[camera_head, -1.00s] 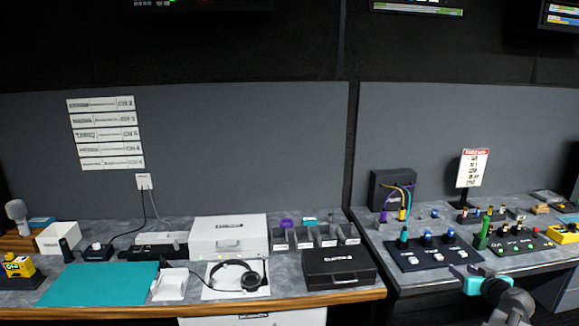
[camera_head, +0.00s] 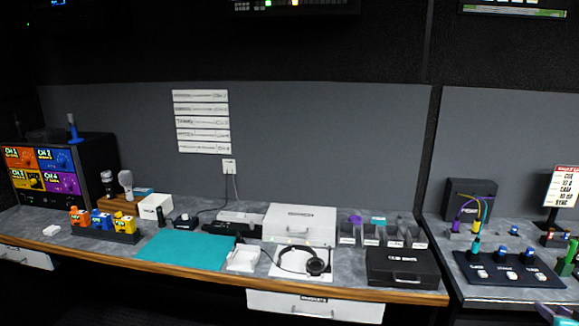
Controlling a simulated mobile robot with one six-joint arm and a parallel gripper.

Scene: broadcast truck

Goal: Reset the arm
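My gripper (camera_head: 553,313) shows only as a small pale teal and purple part at the bottom right corner. Most of it is cut off by the picture edge, so I cannot tell whether its fingers are apart. It appears in front of the right-hand desk, below the dark panel with blue-topped controls (camera_head: 508,270). Nothing held can be made out. The rest of my arm is out of view.
The left desk carries a teal mat (camera_head: 186,251), a headset (camera_head: 304,262), a white case (camera_head: 299,224), a black case (camera_head: 407,268) and a rack of colored blocks (camera_head: 104,232). A purple-and-yellow-cabled box (camera_head: 468,199) stands right.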

